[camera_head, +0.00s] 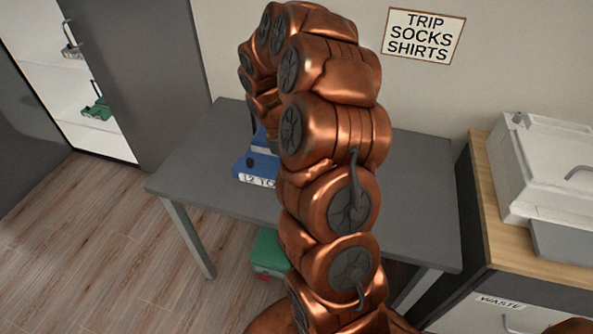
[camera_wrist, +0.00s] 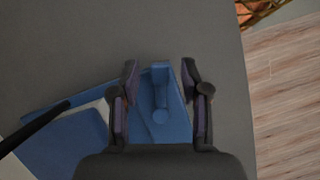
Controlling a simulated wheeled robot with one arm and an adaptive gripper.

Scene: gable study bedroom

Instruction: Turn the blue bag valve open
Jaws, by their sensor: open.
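A blue bag (camera_head: 262,166) lies on the grey table, mostly hidden behind my arm in the head view. Its front has a white label reading "12 TO", cut off by my arm. In the wrist view its blue surface (camera_wrist: 65,147) shows below and to the left. The blue valve (camera_wrist: 160,88), a narrow upright piece with a round part at its lower end, shows in the wrist view. My gripper (camera_wrist: 160,68) is open, with one finger on each side of the valve. I cannot tell whether either finger touches it. The head view hides my gripper.
The grey table top (camera_head: 410,190) is clear to the right of my arm. A green case (camera_head: 268,253) is under the table. A wooden-topped cabinet (camera_head: 505,240) with a pale box (camera_head: 550,165) stands at right. An open cupboard (camera_head: 90,140) is at left.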

